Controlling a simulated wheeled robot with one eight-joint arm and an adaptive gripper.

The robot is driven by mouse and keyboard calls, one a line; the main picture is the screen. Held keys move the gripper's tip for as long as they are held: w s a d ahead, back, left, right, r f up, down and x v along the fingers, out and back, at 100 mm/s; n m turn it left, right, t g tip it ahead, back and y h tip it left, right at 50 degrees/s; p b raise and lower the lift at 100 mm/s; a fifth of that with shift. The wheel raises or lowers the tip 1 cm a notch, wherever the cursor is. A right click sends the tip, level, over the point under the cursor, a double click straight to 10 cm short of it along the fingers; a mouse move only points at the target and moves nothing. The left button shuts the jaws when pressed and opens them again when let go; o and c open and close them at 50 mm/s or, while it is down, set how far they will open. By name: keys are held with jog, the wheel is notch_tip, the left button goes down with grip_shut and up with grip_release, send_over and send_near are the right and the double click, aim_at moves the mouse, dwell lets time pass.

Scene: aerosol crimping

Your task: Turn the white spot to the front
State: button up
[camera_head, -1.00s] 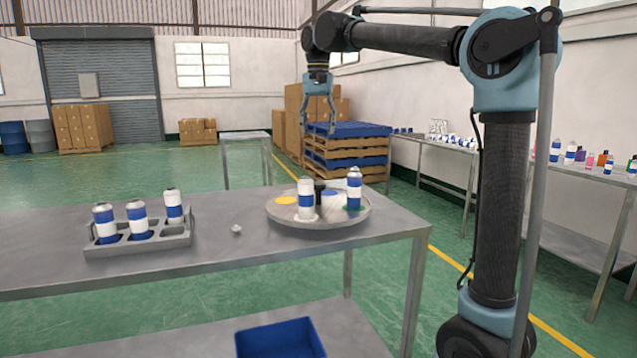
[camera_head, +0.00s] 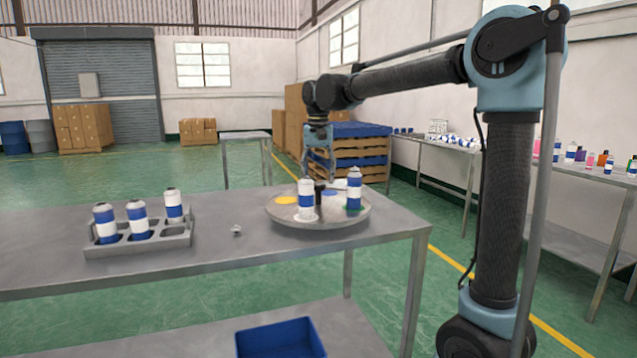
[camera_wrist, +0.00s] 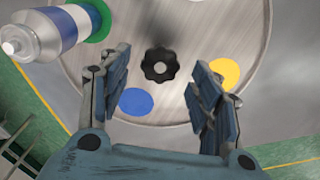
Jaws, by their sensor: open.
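A round grey turntable (camera_head: 285,216) stands on the table, with a black knob (camera_head: 320,190) at its middle. The white spot (camera_head: 297,217) is at the near side, partly hidden under a blue and white can (camera_head: 306,199). A yellow spot (camera_head: 286,200) is at the left. A second can (camera_head: 354,187) stands at the right on a green spot; this can (camera_wrist: 50,32) also shows in the wrist view. A blue spot (camera_wrist: 135,102) is bare. My gripper (camera_head: 319,174) is open and empty above the turntable. In the wrist view the knob (camera_wrist: 160,64) lies beyond the fingertips, apart from them.
A grey rack (camera_head: 140,247) with three cans stands at the left of the table. A small metal piece (camera_head: 236,230) lies between rack and turntable. A blue bin (camera_head: 280,338) is below. Side tables at the right carry many bottles.

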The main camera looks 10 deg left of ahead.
jog(key=shift+f, duration=1)
grip_shut()
jog(key=shift+a, duration=0.1)
